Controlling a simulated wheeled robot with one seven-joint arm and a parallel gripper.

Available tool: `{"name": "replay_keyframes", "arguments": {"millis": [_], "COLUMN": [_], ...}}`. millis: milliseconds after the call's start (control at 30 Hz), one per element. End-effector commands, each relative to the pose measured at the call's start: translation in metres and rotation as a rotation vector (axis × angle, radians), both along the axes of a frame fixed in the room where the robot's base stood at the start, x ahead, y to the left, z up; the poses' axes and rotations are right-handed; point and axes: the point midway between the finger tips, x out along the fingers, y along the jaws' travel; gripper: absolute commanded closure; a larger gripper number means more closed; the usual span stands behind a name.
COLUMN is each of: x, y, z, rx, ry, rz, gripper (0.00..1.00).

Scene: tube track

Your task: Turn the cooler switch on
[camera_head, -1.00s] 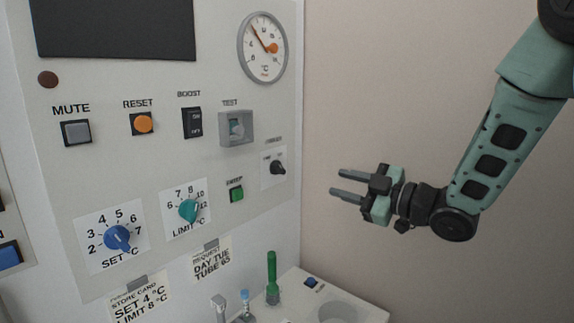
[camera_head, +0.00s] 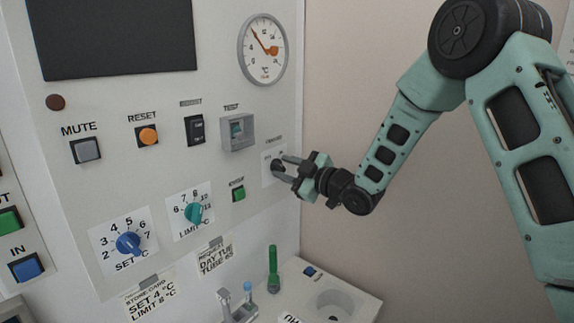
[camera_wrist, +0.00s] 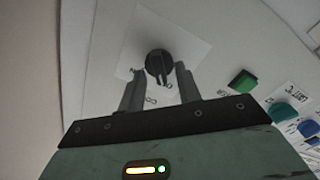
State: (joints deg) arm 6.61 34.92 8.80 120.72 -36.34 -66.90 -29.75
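The cooler switch is a small black rotary knob (camera_head: 277,167) on a white label plate at the right edge of the panel. In the head view its label is too small to read surely. In the wrist view the knob (camera_wrist: 158,63) sits between and just ahead of my fingertips. My gripper (camera_head: 280,169) is open at the knob, with one finger on each side of it. In the wrist view my gripper (camera_wrist: 159,74) shows a gap between fingers and knob. I cannot tell which position the knob's pointer marks.
A green button (camera_head: 238,193) and a teal limit dial (camera_head: 193,212) lie left of the knob. A grey-framed test switch (camera_head: 237,132) is above left. A white ledge (camera_head: 362,302) with a green tube (camera_head: 272,268) is below.

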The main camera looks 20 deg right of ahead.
Motion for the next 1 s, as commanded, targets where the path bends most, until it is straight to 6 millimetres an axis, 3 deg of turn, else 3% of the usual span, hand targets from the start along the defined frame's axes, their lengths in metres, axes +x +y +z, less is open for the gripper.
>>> {"name": "replay_keyframes", "arguments": {"millis": [267,367,400,767,1000], "x": [0.0007,0.0006,0.0006,0.0005,0.0007], "y": [0.0004,0.0002,0.0002,-0.0004,-0.0011], "z": [-0.0006,-0.0005,-0.0005,-0.0017,-0.0028], "rx": [0.0,0.0,0.0,0.027,0.133], "ry": [0.001,0.001,0.001,0.02,0.09], "rz": [-0.001,-0.001,-0.001,-0.001,-0.002], "gripper": [0.69,0.97,1.0,1.0,1.0]}}
